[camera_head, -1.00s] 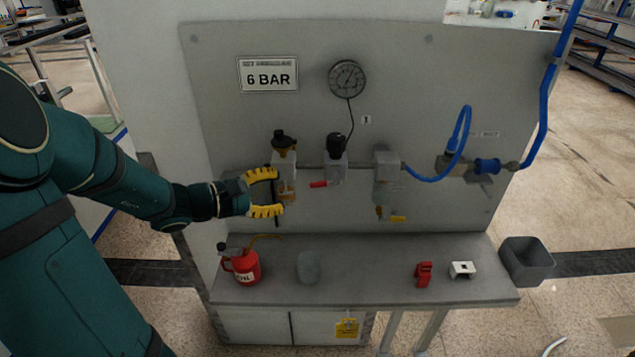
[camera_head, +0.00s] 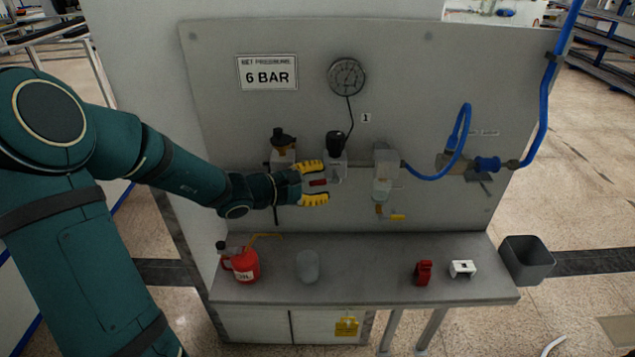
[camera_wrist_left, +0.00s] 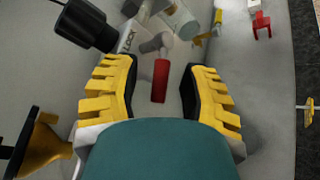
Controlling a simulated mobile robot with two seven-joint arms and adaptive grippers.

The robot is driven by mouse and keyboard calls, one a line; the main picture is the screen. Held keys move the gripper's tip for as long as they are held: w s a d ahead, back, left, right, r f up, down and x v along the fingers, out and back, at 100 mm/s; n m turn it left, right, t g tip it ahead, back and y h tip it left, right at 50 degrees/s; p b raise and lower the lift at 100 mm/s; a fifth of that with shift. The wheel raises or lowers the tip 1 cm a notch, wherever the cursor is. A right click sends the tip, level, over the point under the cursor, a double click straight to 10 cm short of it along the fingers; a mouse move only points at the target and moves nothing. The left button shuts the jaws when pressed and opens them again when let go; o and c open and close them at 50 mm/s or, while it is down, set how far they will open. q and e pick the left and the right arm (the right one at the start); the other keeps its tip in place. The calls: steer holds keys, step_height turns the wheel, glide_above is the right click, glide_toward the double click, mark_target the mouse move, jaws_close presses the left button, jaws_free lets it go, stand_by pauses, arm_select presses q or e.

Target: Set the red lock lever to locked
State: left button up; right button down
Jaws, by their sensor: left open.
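The red lock lever (camera_head: 318,182) sticks out to the left from below the black-knobbed regulator (camera_head: 336,158) on the grey panel. In the left wrist view the red lever (camera_wrist_left: 160,80) stands between my two yellow fingers, with a gap on each side. My left gripper (camera_head: 313,184) is open, its fingers above and below the lever in the head view. It also shows in the left wrist view (camera_wrist_left: 160,92). I see no contact with the lever. My right gripper is not in view.
A pressure gauge (camera_head: 346,76) and a 6 BAR sign (camera_head: 268,72) are above. A blue hose (camera_head: 437,176) runs right. The shelf (camera_head: 360,285) below holds a red oil can (camera_head: 244,266), a grey rounded object (camera_head: 307,266), a red piece (camera_head: 424,272) and a white block (camera_head: 462,269). A bin (camera_head: 527,262) stands right.

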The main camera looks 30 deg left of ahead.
arm_select(q)
jaws_close()
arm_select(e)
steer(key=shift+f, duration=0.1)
